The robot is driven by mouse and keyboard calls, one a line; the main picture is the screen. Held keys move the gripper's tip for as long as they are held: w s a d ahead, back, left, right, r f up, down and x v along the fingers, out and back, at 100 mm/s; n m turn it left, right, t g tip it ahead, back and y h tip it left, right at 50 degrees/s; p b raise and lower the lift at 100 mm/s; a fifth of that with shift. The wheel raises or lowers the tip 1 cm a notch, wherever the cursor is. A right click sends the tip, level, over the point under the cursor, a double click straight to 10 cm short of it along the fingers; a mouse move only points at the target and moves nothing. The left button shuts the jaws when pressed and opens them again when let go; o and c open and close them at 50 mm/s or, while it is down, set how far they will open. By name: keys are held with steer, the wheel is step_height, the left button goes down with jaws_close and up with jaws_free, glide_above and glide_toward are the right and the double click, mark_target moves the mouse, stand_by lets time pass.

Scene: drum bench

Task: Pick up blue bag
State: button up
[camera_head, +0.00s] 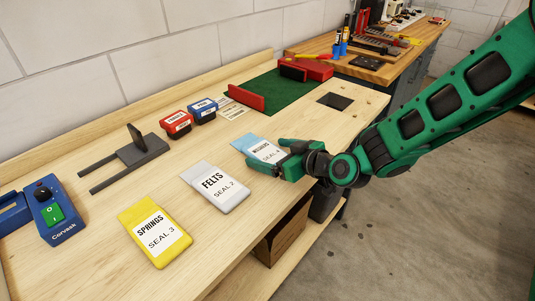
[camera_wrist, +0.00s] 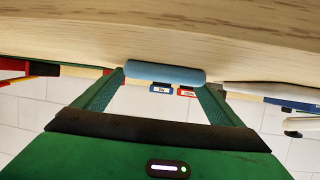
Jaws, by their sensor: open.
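The blue bag (camera_head: 252,143) lies flat on the wooden bench, with a white label reading SEAL 4 that is partly covered. My gripper (camera_head: 267,154) is low over the bench at the bag's right end, with its fingers spread around that end. In the wrist view, which is turned upside down, the bag's rounded blue edge (camera_wrist: 165,74) sits between the open fingertips (camera_wrist: 163,82). Whether the fingers touch the bag cannot be told.
A white FELTS bag (camera_head: 218,187) and a yellow SPRINGS bag (camera_head: 155,231) lie to the left. Red (camera_head: 176,124) and blue (camera_head: 202,112) boxes, a green mat (camera_head: 275,95) and a dark square opening (camera_head: 336,101) are behind. A blue sealer (camera_head: 50,215) stands far left.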

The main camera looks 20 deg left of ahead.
steer(key=shift+w+a+f, duration=0.1)
steer(key=shift+a, duration=0.1)
steer(key=c, duration=1.2)
steer(key=shift+o, duration=0.2)
